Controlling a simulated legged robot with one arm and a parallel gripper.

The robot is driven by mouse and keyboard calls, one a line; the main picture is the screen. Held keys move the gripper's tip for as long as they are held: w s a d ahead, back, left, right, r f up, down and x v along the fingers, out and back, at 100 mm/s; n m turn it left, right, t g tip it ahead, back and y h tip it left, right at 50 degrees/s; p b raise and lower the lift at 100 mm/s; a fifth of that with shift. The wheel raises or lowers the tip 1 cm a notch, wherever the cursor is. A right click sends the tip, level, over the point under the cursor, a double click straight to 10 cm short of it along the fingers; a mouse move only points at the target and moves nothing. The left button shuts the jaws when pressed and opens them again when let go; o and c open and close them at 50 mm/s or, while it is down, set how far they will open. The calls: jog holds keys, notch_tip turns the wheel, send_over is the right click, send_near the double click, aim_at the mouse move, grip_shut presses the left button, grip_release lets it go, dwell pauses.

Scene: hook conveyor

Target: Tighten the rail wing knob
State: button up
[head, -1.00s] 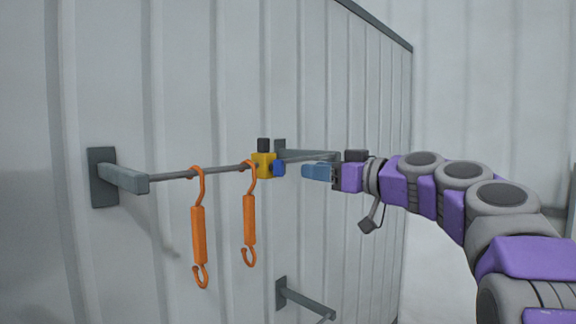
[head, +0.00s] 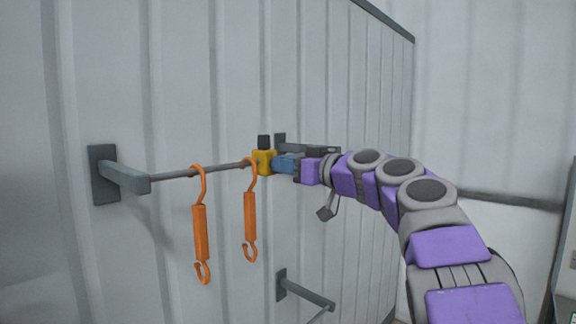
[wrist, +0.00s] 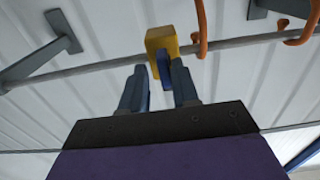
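The yellow clamp block (head: 264,162) with a dark top sits on the grey rail (head: 215,169). The blue wing knob (wrist: 163,68) sticks out from the yellow block (wrist: 162,38) toward me in the wrist view. In the head view the knob is hidden behind or merged with my blue fingers. My gripper (head: 284,164) is right up at the knob. In the wrist view my gripper (wrist: 157,65) is open, its two fingers apart with the knob's end between them. The knob lies closer to the right finger; contact is unclear.
Two orange hooks (head: 200,232) (head: 250,218) hang from the rail left of the block, the nearer one close beside it. Grey wall brackets (head: 124,177) hold the rail. A lower bracket (head: 305,294) juts out below. The ribbed wall stands close behind.

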jog(key=shift+a, duration=0.35)
jog(key=c, duration=0.3)
grip_shut()
